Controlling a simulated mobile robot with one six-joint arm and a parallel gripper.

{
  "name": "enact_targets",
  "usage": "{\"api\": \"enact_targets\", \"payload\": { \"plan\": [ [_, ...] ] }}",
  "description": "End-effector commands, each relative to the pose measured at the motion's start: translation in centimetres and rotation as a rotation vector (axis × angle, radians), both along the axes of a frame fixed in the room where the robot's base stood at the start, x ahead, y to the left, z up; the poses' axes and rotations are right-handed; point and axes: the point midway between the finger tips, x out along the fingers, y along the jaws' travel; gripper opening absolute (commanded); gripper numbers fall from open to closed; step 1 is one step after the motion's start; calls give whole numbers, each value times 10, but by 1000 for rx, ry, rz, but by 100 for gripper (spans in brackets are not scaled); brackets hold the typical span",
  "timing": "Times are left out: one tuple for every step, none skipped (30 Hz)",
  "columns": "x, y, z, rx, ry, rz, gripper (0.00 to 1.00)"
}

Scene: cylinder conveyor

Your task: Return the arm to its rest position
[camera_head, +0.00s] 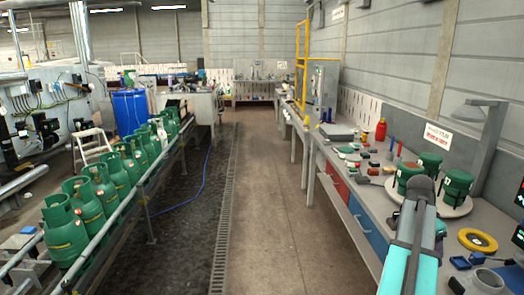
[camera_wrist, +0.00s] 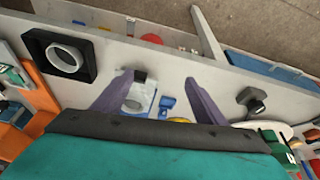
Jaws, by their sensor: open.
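My arm shows at the lower right of the head view as a teal and dark grey link reaching over the right-hand workbench (camera_head: 343,170). The end of the arm cannot be made out clearly there. In the wrist view my gripper (camera_wrist: 160,80) has its two purple-grey fingers spread apart, with nothing held between them. Below the fingers lie a small white and grey item (camera_wrist: 138,98) and a small blue item (camera_wrist: 166,105) on the bench top.
Green valve units (camera_head: 457,187) stand on a round white plate beside my arm. A yellow ring (camera_head: 478,240) lies to the right. Several green gas cylinders (camera_head: 64,232) line the conveyor at left. The aisle floor (camera_head: 265,190) between is clear.

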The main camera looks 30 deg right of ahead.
Motion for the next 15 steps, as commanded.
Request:
{"api": "enact_targets", "payload": {
  "plan": [
    [17,10,-14,17,11,29,66],
    [26,16,-22,27,16,45,66],
    [37,25,-32,39,25,66,66],
    [45,31,-40,48,32,81,66],
    [52,38,-49,59,39,97,66],
    [63,48,-60,72,49,117,66],
    [70,55,-68,82,56,132,66],
    [77,63,-77,92,64,148,66],
    [86,74,-88,105,74,169,66],
    [92,82,-97,116,82,184,66],
    [99,90,-105,126,90,200,66],
    [106,102,-117,139,100,220,66],
    [112,111,-125,150,108,236,66],
    [117,119,-134,160,116,250,66],
    [124,131,-145,172,126,270,66]
  ]
}}
